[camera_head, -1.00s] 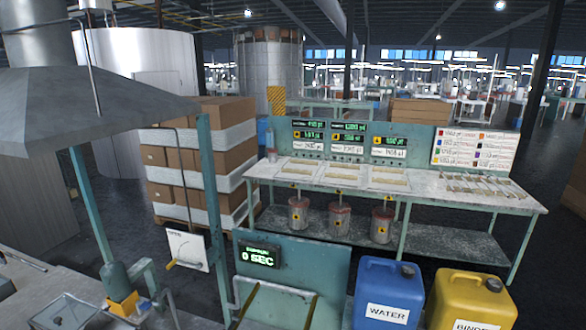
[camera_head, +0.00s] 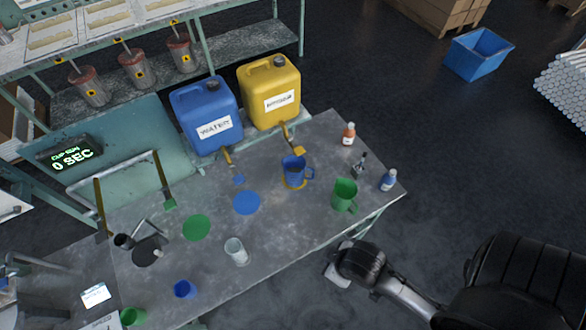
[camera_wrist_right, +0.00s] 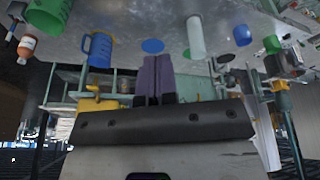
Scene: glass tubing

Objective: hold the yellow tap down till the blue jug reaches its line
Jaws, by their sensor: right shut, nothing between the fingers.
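The blue jug (camera_head: 294,171) stands upright under the yellow tap (camera_head: 298,150), on a yellow ring marked on the bench. Its fill line and the level inside cannot be made out. The tap is below the yellow container (camera_head: 270,92). The blue jug also shows in the right wrist view (camera_wrist_right: 101,49), where the scene looks upside down. My right gripper (camera_wrist_right: 156,62) is shut and empty, apart from the jug and tap. In the head view my right arm comes in from the lower right, beyond the bench's front edge; its fingertips are not clear. My left gripper is not in view.
A green jug (camera_head: 344,195) stands right of the blue one, near small bottles (camera_head: 388,180). A clear cup (camera_head: 236,251) and a small blue cup (camera_head: 184,289) stand nearer the front. The blue water container (camera_head: 206,115) is behind. The display (camera_head: 70,153) reads 0 SEC.

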